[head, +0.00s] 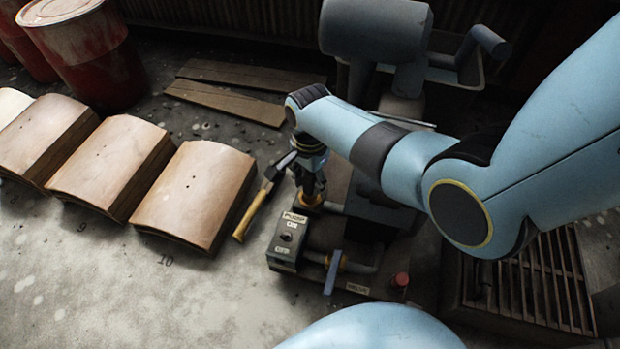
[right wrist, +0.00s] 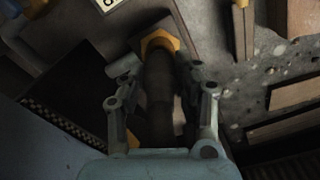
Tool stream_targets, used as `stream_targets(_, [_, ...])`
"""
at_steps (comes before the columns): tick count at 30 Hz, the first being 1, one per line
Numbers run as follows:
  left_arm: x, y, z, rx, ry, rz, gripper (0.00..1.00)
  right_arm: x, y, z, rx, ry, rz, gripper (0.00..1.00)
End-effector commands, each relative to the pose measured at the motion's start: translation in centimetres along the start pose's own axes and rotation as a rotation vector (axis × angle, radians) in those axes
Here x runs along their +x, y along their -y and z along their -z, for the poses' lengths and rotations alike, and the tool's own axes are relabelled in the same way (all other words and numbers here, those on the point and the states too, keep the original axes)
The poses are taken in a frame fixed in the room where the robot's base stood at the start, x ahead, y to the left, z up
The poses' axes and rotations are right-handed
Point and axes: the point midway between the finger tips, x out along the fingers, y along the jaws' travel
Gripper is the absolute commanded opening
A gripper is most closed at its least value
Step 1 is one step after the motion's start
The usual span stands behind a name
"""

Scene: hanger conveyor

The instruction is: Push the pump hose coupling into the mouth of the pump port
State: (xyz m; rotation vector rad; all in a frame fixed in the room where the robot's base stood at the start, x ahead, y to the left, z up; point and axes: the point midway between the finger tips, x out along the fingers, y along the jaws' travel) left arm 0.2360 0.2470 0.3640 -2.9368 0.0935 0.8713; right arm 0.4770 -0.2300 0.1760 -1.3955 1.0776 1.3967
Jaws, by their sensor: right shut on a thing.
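My right gripper (head: 312,180) points down over the pump unit (head: 290,247) in the head view. In the right wrist view its fingers (right wrist: 160,84) are closed on both sides of a dark, round hose coupling (right wrist: 158,100). Beyond the coupling's far end a yellow hexagonal collar, the pump port (right wrist: 160,41), shows; it also shows in the head view (head: 312,201), right under the gripper. The coupling looks in line with the port. Whether its end is inside the mouth or just above it I cannot tell. My left gripper is out of view.
A yellow-handled hammer (head: 257,203) lies close left of the pump. A blue lever (head: 333,271) and a red knob (head: 400,280) stand at its front. Several paper sacks (head: 195,192) lie at left. A floor grate (head: 540,280) is at right. Bare floor shows at front left.

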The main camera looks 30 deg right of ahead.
Motion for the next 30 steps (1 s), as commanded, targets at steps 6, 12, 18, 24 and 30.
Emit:
stream_targets(6, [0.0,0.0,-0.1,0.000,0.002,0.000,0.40,0.2,0.0,0.0,0.000,0.000,0.000,0.04])
stream_targets(12, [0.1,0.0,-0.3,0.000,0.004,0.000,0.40,0.6,0.0,0.0,0.000,0.000,0.000,0.04])
stream_targets(18, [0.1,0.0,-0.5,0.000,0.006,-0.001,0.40,0.9,0.0,0.0,0.000,0.000,0.000,0.04])
stream_targets(24, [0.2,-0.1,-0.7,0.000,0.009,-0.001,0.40,1.2,0.0,0.0,0.000,0.000,0.001,0.04])
stream_targets(30, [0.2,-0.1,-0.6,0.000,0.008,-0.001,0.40,1.1,0.0,0.0,0.000,0.000,0.001,0.44])
